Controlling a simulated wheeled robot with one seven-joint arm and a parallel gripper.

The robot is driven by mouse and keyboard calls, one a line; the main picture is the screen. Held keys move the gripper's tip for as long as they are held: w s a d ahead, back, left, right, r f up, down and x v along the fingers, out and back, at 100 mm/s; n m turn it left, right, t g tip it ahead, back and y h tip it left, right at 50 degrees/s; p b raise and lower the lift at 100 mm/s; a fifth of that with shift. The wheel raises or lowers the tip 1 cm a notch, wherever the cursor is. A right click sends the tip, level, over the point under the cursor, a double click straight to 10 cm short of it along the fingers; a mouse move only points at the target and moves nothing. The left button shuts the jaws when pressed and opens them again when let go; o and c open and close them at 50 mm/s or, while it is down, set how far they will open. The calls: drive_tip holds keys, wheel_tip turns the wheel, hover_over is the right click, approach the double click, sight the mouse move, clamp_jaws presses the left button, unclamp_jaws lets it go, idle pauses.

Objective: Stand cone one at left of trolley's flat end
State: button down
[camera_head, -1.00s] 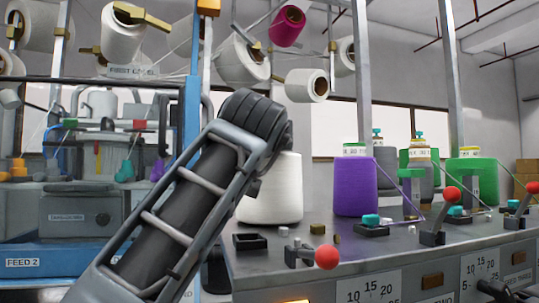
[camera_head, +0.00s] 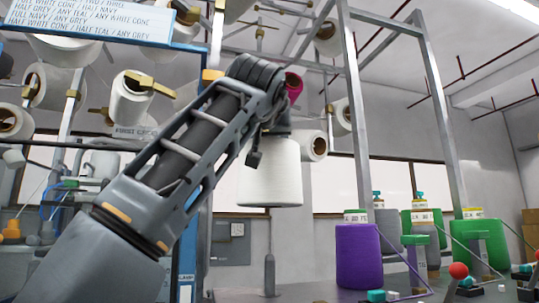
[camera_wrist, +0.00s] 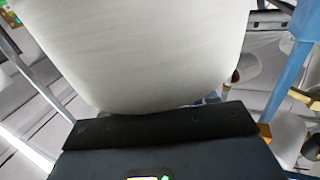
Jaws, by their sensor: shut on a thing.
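A white yarn cone (camera_head: 270,180) hangs upright from my gripper (camera_head: 276,132) in the head view, well above the machine bench. My gripper is shut on the cone's top; its fingertips are mostly hidden behind the arm and the cone. In the wrist view the same white cone (camera_wrist: 150,50) fills the upper middle, against the dark gripper body (camera_wrist: 160,132). I cannot make out any number on it. No trolley is recognisable in either view.
A bare grey spindle (camera_head: 269,270) stands on the bench below the cone. A purple cone (camera_head: 357,255) and a green cone (camera_head: 482,245) stand to the right, among metal posts. White cones (camera_head: 130,98) hang on the rack behind my arm. A blue-framed sign (camera_head: 100,22) is at upper left.

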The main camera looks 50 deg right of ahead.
drive_tip(key=shift+r, duration=0.75)
wheel_tip(320, 180, up, 14)
drive_tip(key=p, duration=1.2)
